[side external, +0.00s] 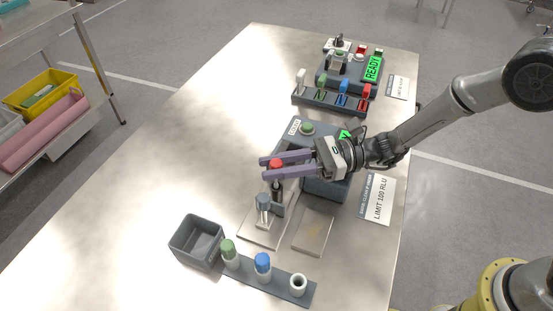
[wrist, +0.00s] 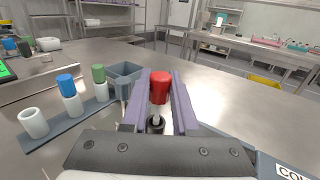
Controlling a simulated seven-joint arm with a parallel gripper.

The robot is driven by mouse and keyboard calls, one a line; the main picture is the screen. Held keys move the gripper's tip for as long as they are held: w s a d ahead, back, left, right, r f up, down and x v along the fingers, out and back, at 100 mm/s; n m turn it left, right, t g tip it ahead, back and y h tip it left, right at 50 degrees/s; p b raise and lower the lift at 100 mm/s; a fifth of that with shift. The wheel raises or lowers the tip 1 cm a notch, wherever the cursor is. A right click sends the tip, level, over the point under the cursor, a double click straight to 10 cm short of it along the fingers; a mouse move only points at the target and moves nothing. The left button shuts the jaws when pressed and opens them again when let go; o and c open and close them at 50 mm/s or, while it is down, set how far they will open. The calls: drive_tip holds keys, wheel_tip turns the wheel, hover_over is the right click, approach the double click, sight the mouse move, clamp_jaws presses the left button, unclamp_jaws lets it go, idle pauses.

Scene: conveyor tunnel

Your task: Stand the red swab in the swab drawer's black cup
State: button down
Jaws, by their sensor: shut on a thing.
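The red swab (side external: 276,163) has a red cap and a pale stem. My gripper (side external: 265,167) is shut on it, with the purple fingers on either side of the cap. In the wrist view the red swab (wrist: 160,88) is upright between the fingers. The black cup (wrist: 155,125) is right below it, and the stem's lower end meets the cup's mouth; I cannot tell how deep it sits.
A grey-capped piece (side external: 263,202) stands in front of the cup. A rack (side external: 282,282) holds a green swab (side external: 229,250), a blue swab (side external: 263,264) and an empty white holder (side external: 298,284). A grey bin (side external: 196,242) is at its left. The table's left side is clear.

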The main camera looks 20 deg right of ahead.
drive_tip(key=shift+f, duration=0.45)
drive_tip(key=shift+f, duration=0.15)
drive_tip(key=shift+s+d+f, duration=0.1)
drive_tip(key=shift+s+f, duration=0.2)
drive_tip(key=shift+f, duration=0.4)
idle(1.7)
drive_tip(key=c, duration=0.6)
unclamp_jaws()
drive_tip(key=d, duration=0.4)
drive_tip(key=s+d+r, duration=0.1)
drive_tip(key=d, duration=0.7)
drive_tip(key=shift+s+r, duration=0.2)
drive_tip(key=shift+s, duration=0.2)
drive_tip(key=shift+s+d+r, duration=0.15)
drive_tip(key=shift+d+r, duration=0.05)
drive_tip(key=shift+d, duration=0.5)
